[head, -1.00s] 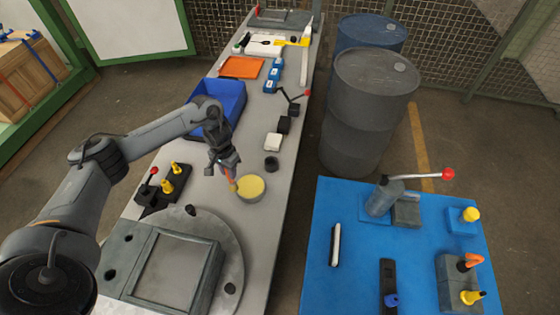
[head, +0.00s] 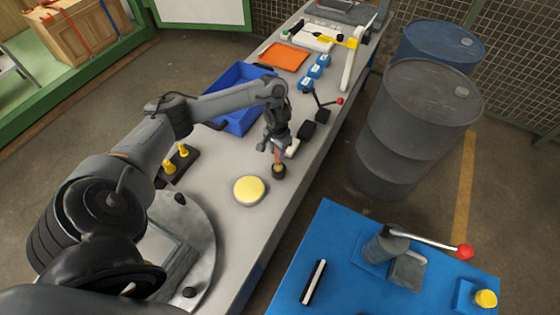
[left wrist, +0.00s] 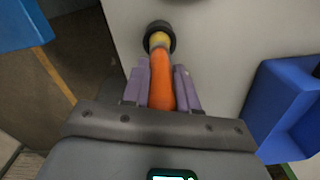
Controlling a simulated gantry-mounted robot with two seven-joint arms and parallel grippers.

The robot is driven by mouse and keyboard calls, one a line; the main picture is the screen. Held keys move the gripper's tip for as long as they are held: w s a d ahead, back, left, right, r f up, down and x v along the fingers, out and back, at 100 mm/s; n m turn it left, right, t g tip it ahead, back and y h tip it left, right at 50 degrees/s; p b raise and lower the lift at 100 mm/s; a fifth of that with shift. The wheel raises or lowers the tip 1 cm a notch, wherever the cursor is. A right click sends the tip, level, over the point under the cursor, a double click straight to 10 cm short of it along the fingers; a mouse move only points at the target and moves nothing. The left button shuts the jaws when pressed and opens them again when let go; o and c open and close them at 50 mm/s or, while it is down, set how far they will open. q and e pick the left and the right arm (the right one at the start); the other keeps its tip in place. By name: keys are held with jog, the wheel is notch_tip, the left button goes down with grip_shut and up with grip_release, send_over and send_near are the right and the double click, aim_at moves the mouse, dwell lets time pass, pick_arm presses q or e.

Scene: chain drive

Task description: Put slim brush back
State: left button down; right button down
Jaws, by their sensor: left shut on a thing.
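The slim brush has an orange handle (left wrist: 160,80) and a yellow section at its far end; it also shows in the head view (head: 278,157). My left gripper (head: 276,146) is shut around the handle, with purple fingers on both sides in the left wrist view (left wrist: 160,92). The brush points down at a small round black holder (head: 279,172), which also shows in the left wrist view (left wrist: 160,29). The brush's lower end overlaps the holder's opening; its tip is hidden, and I cannot tell how deep it sits. My right gripper is out of view.
A round tin with a yellow top (head: 249,190) stands left of the holder. A blue table (head: 335,240) and dark drums (head: 410,130) stand across a gap.

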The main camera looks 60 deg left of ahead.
pick_arm(q)
jog(key=shift+f+b, duration=0.35)
jog(key=shift+f, duration=1.9)
jog(key=c, duration=0.9)
grip_release()
jog(key=shift+o, duration=0.2)
jog(key=shift+r, duration=0.1)
